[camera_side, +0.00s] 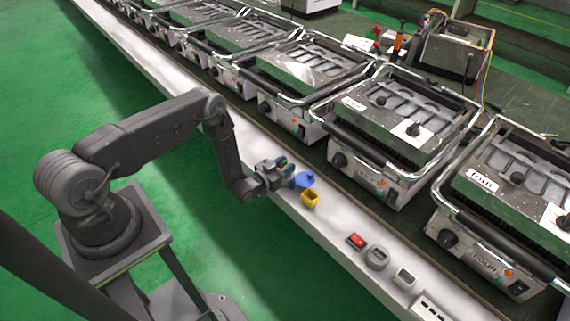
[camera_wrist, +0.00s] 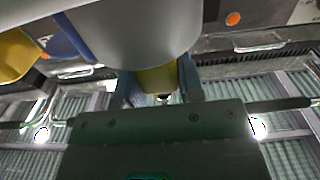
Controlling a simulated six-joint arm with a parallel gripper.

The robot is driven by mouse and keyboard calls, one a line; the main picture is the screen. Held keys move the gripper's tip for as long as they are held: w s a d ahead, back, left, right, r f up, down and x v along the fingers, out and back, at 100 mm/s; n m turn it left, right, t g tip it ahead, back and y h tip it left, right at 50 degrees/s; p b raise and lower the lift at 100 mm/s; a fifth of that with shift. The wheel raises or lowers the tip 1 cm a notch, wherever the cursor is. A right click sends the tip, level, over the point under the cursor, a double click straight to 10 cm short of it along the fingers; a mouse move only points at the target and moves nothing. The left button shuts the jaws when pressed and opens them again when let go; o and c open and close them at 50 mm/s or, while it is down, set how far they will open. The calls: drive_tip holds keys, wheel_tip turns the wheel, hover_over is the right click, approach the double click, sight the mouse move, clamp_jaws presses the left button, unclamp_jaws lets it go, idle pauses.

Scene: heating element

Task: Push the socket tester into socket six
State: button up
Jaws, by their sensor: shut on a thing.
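In the side view my gripper (camera_side: 286,171) is low over the white bench, beside a blue round piece (camera_side: 304,180) and a yellow hollow block (camera_side: 309,198). In the wrist view the two blue-grey fingers (camera_wrist: 158,76) are shut on a yellowish part below a large pale grey body (camera_wrist: 135,35). I take this to be the socket tester, though most of it is hidden in the side view. The blue piece (camera_wrist: 66,38) and the yellow block (camera_wrist: 15,56) show at the left of the wrist view.
Green floor is on the near side.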

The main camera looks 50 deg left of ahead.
drive_tip(key=shift+f, duration=0.7)
drive_tip(key=o, duration=1)
drive_tip(key=s, duration=1.4)
drive_tip(key=shift+w, duration=0.1)
